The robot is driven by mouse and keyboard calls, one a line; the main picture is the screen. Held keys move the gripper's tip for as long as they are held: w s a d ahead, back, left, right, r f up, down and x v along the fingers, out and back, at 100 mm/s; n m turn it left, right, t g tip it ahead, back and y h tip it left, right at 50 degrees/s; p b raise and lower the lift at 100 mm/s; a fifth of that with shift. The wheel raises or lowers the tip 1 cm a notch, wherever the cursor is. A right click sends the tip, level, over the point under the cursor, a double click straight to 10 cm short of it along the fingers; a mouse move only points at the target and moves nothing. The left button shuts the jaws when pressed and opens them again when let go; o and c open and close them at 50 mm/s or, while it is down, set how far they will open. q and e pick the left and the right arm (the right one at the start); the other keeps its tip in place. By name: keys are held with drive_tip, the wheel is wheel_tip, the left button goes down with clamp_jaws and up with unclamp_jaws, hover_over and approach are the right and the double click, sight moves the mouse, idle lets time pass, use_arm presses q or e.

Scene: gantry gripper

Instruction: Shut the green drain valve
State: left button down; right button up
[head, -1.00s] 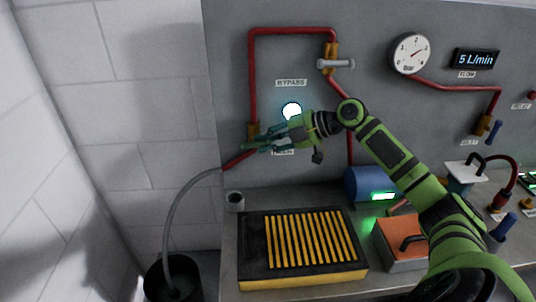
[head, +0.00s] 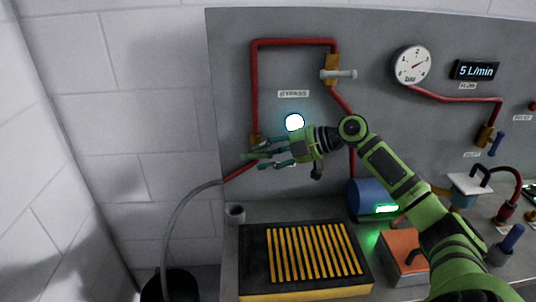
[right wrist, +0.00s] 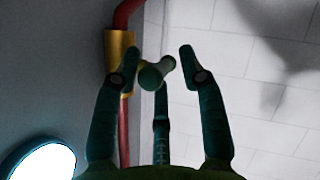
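The drain valve's brass body (head: 256,141) sits on the panel at the lower end of the left red pipe. In the right wrist view the brass body (right wrist: 120,48) is at upper left, and the valve's green-tipped handle (right wrist: 154,74) sticks out toward the camera. My right gripper (head: 258,157) is at the valve, its fingers covering the handle in the head view. In the right wrist view its fingers (right wrist: 163,58) are spread, with the handle between their tips, nearer the left finger. Contact with it cannot be told. My left gripper is out of view.
A bright round lamp (head: 294,122) is on the panel just above my right gripper. The bypass valve (head: 333,72) with its grey handle is higher up. A black-and-yellow slatted tray (head: 252,262), a blue cylinder (head: 364,198) and an orange-lidded box (head: 402,244) stand below.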

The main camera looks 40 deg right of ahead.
drive_tip(key=shift+d+r, duration=0.1)
drive_tip(key=shift+d, duration=0.05)
drive_tip(key=shift+s+d, duration=0.2)
drive_tip(key=shift+d, duration=0.05)
drive_tip(key=v, duration=1.1)
drive_tip(key=shift+s, duration=0.2)
drive_tip(key=shift+a+r, duration=0.15)
drive_tip(key=shift+r, duration=0.1)
